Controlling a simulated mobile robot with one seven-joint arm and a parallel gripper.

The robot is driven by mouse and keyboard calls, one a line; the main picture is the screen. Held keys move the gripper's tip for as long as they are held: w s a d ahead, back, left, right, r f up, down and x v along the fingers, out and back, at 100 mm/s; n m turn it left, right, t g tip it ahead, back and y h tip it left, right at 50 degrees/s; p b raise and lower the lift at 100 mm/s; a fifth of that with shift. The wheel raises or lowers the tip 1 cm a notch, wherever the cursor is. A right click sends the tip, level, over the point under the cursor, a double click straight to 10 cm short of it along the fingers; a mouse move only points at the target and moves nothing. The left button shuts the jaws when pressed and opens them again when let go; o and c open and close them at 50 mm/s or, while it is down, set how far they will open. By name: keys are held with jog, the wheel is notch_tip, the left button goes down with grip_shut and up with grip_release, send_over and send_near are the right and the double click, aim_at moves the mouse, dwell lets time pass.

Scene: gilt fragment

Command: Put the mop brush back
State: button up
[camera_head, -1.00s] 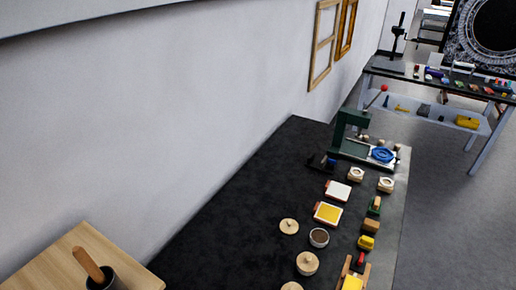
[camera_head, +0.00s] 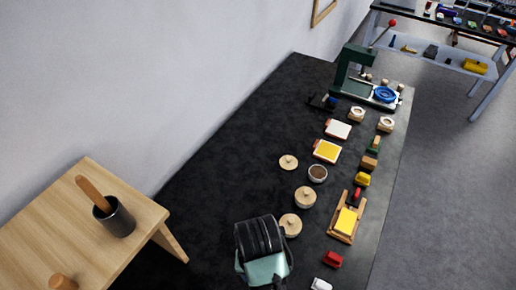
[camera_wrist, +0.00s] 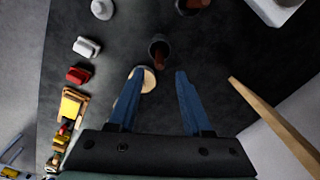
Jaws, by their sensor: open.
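No mop brush can be told for certain. A brown wooden handle (camera_head: 92,192) leans out of a dark cup (camera_head: 118,218) on the wooden stand at left. In the wrist view a dark holder with a brown piece in it (camera_wrist: 159,50) stands on the black tabletop, just beyond my fingertips. A second dark holder with a brown handle (camera_wrist: 192,6) is cut by the top edge. My gripper (camera_wrist: 160,74) is open, with blue fingers apart and nothing seen held. In the head view my gripper's dark body (camera_head: 260,238) is over the black table's near part; its fingertips are hidden there.
The black table (camera_head: 225,165) has bare room at left. Wooden lids (camera_head: 305,196), a wooden frame with a yellow pad (camera_head: 346,220), a red block (camera_head: 332,260) and a green press (camera_head: 352,65) stand along its right. The wooden stand (camera_head: 50,235) is at left.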

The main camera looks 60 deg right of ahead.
jog(key=shift+r, duration=1.3)
jog(key=w+d+r+n+t+h, duration=0.1)
jog(key=w+r+n+t+h, duration=0.1)
jog(key=w+r+t, duration=0.4)
jog(key=w+d+r+n+t+h, duration=0.1)
jog(key=w+d+r+h, duration=0.1)
jog(key=w+r, duration=0.7)
jog(key=w+a+r+n+t, duration=0.35)
jog(key=w+r+t, duration=0.4)
jog(key=r, duration=0.65)
jog(key=a+r+n+t, duration=0.1)
jog(key=a+r+t, duration=0.1)
jog(key=a+r, duration=0.35)
jog(key=a+r+n+t+y, duration=0.1)
jog(key=a+r+t, duration=0.15)
jog(key=r, duration=0.65)
jog(key=a+r+n+t, duration=0.1)
jog(key=a+r+t, duration=0.2)
jog(key=r, duration=0.5)
jog(key=s+a+r+n+t+y, duration=0.1)
jog(key=s+a+r+t, duration=0.1)
jog(key=r, duration=0.4)
jog(key=s+a+r+n+t+y, duration=0.1)
jog(key=s+a+r+t, duration=0.2)
jog(key=s+r, duration=0.3)
jog(key=shift+a+r+y, duration=0.2)
jog(key=shift+a+y, duration=0.1)
jog(key=shift+a, duration=0.25)
